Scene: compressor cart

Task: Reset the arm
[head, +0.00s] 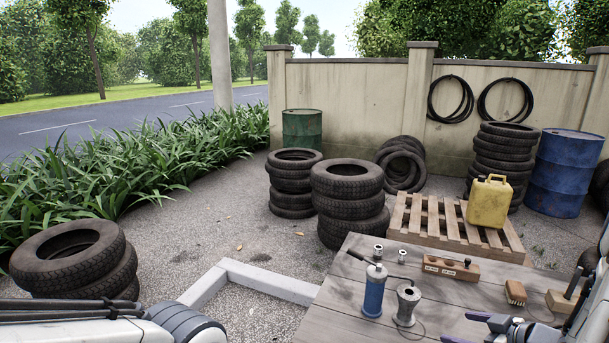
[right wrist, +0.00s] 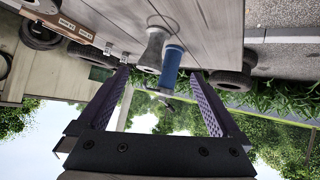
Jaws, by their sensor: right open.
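My right gripper (head: 467,328) is at the bottom right of the head view, over the front of the wooden table (head: 345,320). Its purple-lined fingers are apart with nothing between them. In the right wrist view my right gripper (right wrist: 158,72) shows open, and the scene appears upside down. A blue cylinder with a black handle (head: 373,292) and a grey flared metal piece (head: 406,303) stand upright on the table, left of the gripper and apart from it. Part of my left arm shows at the bottom left; its gripper is out of view.
A labelled wooden block (head: 451,268), a brush (head: 515,292) and small metal sockets (head: 402,256) are on the table. Behind it are a pallet (head: 430,222) with a yellow jerrycan (head: 489,202), stacked tyres (head: 347,207) and a blue drum (head: 563,175). Open gravel lies left of the table.

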